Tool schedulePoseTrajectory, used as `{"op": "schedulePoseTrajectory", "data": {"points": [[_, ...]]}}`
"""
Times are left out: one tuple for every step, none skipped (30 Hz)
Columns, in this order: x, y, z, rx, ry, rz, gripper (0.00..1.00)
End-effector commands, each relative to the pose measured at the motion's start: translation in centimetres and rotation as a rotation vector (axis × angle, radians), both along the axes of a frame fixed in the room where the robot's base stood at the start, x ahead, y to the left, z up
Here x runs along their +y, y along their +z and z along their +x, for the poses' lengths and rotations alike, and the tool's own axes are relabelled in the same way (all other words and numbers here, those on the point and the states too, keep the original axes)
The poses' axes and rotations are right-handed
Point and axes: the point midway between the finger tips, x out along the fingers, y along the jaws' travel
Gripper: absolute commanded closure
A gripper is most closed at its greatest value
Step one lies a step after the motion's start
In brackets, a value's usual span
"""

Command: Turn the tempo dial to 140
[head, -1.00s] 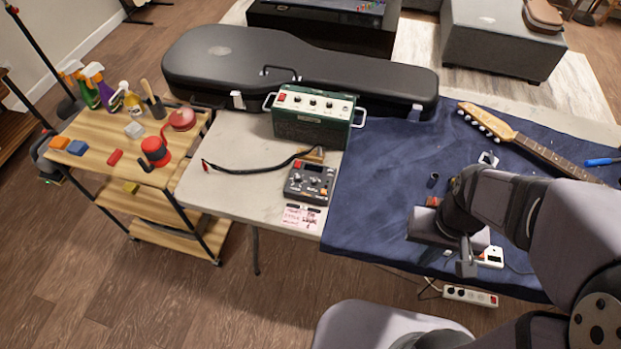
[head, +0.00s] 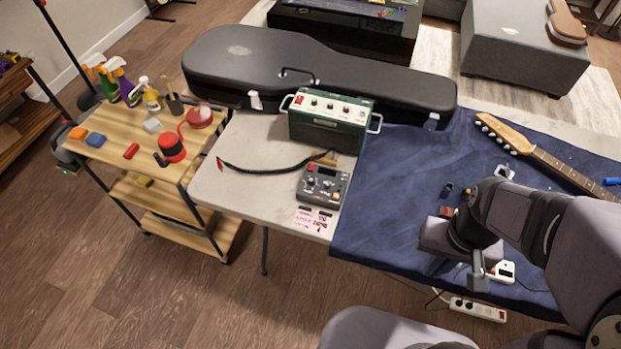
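A small dark box with knobs and a dark display (head: 323,186) sits near the front edge of the pale table. It looks like the device that carries the tempo dial. Its knobs are too small here to tell which is the tempo dial or what it reads. My gripper (head: 478,280) is at the lower right, over the front edge of the blue cloth, well to the right of the box and apart from it. Its fingers are too small and partly hidden by my arm, so I cannot tell whether they are open.
A green amplifier (head: 331,122) stands behind the box, with a black guitar case (head: 330,75) behind it. A black cable (head: 265,169) and a pink note (head: 314,222) lie near the box. The blue cloth (head: 385,200) is mostly clear between box and arm. A power strip (head: 477,310) is below.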

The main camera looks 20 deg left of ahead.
Motion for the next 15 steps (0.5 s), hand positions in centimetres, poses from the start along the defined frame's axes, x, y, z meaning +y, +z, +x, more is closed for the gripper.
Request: {"op": "schedulePoseTrajectory", "data": {"points": [[0.0, -0.1, 0.1, 0.0, 0.002, 0.0, 0.81], [0.1, -0.1, 0.2, -0.001, 0.006, 0.001, 0.74], [0.2, -0.3, 0.5, -0.003, 0.015, 0.003, 0.65], [0.3, -0.4, 0.8, -0.005, 0.025, 0.005, 0.65], [0.5, -0.6, 1.1, -0.007, 0.037, 0.007, 0.65], [0.9, -0.8, 1.8, -0.012, 0.059, 0.012, 0.65], [1.2, -1.1, 2.4, -0.016, 0.08, 0.016, 0.65], [1.6, -1.4, 3.2, -0.022, 0.106, 0.02, 0.65], [2.3, -1.8, 4.3, -0.031, 0.147, 0.028, 0.65], [2.9, -2.1, 5.3, -0.037, 0.18, 0.035, 0.65], [3.6, -2.4, 6.3, -0.045, 0.218, 0.042, 0.65], [4.6, -2.9, 7.8, -0.059, 0.275, 0.053, 0.65], [5.5, -3.3, 8.9, -0.068, 0.321, 0.062, 0.65], [6.5, -3.7, 10.1, -0.079, 0.369, 0.071, 0.65], [8.0, -4.2, 11.6, -0.094, 0.436, 0.086, 0.65]]}}
